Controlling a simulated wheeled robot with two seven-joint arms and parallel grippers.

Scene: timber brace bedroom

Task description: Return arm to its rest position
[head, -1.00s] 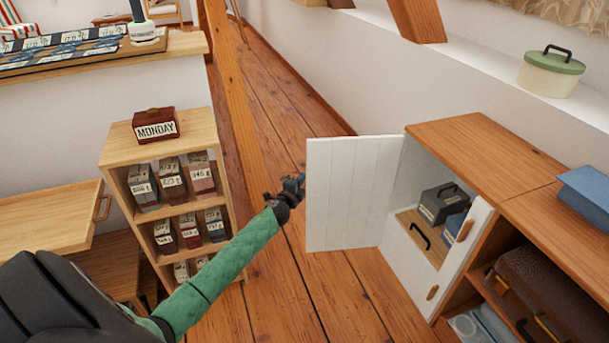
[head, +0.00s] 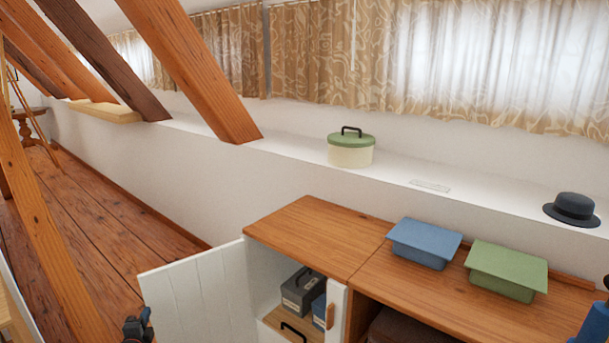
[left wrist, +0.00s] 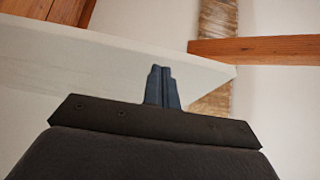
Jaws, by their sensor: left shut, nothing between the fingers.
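My left gripper (head: 138,325) shows at the bottom edge of the head view, just left of the open white cabinet door (head: 200,298). In the left wrist view its fingers (left wrist: 162,88) are together with nothing between them. The rest of the left arm is below the head view's frame. My right gripper is not seen; a blue part at the right edge of the head view cannot be made out clearly.
The wooden cabinet (head: 318,235) stands open with grey and blue boxes inside. Blue (head: 425,243) and green (head: 508,270) lidded boxes sit on top. A green-lidded round tin (head: 350,150) and a dark hat (head: 572,209) rest on the ledge. Slanted timbers (head: 190,65) stand left.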

